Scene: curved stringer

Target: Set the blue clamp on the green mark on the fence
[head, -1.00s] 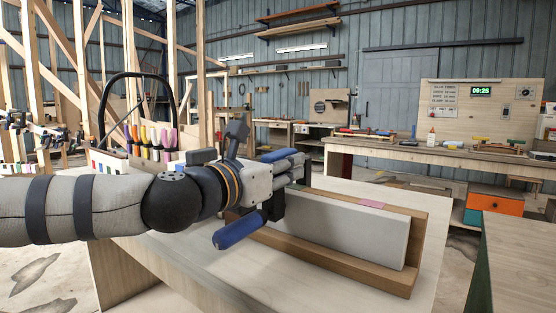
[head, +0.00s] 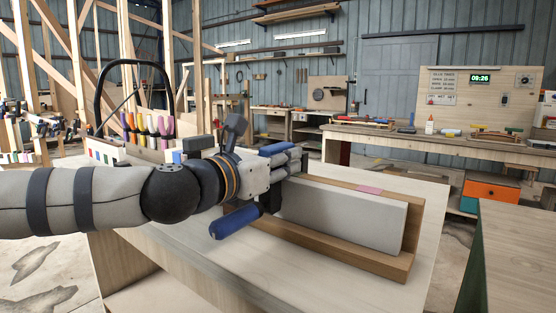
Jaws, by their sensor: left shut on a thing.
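The blue clamp (head: 236,222) shows as a blue handle and a dark body at the left part of the fence. My left gripper (head: 292,161) is shut on it, and the fingers hide much of the clamp. The fence (head: 413,225) is a wooden piece with a pale grey board (head: 345,219) along its front, standing on the workbench. A pink mark (head: 369,189) lies on the fence's top edge, right of my gripper. I see no green mark; the gripper hides the fence's left part. I cannot tell if the clamp touches the fence. My right gripper is not in view.
The workbench top (head: 190,250) is clear in front of the fence. A rack of clamps with coloured handles (head: 148,140) stands behind my left arm. Another bench (head: 400,141) stands at the back right, and a table corner (head: 520,240) is at the right.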

